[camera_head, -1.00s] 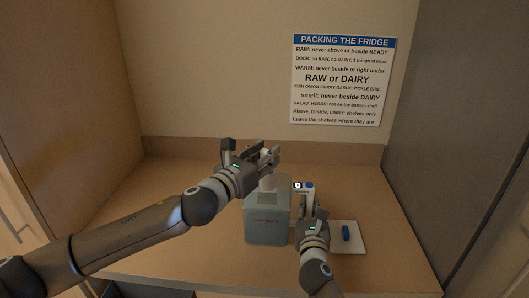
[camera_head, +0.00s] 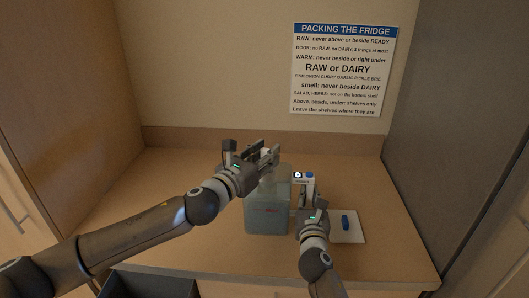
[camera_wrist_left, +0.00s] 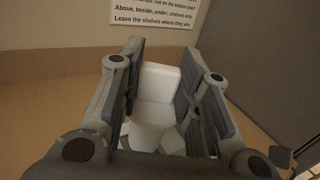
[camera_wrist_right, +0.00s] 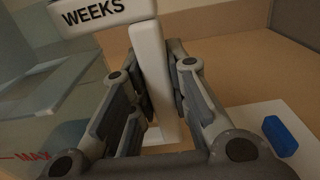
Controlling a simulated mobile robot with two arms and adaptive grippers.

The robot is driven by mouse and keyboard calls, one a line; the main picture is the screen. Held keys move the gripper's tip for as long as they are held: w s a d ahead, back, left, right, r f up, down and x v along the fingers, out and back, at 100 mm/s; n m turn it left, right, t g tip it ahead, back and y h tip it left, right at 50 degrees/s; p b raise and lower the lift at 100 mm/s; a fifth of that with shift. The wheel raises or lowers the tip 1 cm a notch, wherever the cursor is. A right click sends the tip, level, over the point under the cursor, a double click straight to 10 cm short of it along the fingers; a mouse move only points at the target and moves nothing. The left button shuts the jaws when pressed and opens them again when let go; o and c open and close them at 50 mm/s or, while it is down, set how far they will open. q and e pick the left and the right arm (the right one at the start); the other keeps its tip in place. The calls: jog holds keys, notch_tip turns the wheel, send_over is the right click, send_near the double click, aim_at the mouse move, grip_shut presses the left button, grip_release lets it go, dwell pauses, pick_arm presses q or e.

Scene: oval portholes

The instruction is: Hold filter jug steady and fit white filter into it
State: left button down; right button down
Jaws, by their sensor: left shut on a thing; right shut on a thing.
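The filter jug (camera_head: 267,216), grey and see-through with a red mark, stands on the counter. Its white handle (camera_wrist_right: 150,75) fills the middle of the right wrist view. My right gripper (camera_head: 308,196) is shut on this handle from the jug's right side. My left gripper (camera_head: 268,156) is above the jug's top, shut on the white filter (camera_wrist_left: 160,84). The filter shows between the fingers in the left wrist view, with a rounded white block on top. The fingers mostly hide it in the head view. I cannot tell whether its lower end is inside the jug.
A white board (camera_head: 349,235) with a small blue object (camera_head: 346,222) lies right of the jug. A dark open bin (camera_head: 150,287) is below the counter's front edge. A sign (camera_head: 344,70) hangs on the back wall. The counter's left side is clear.

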pick_arm(q)
jog(key=shift+f, duration=0.5)
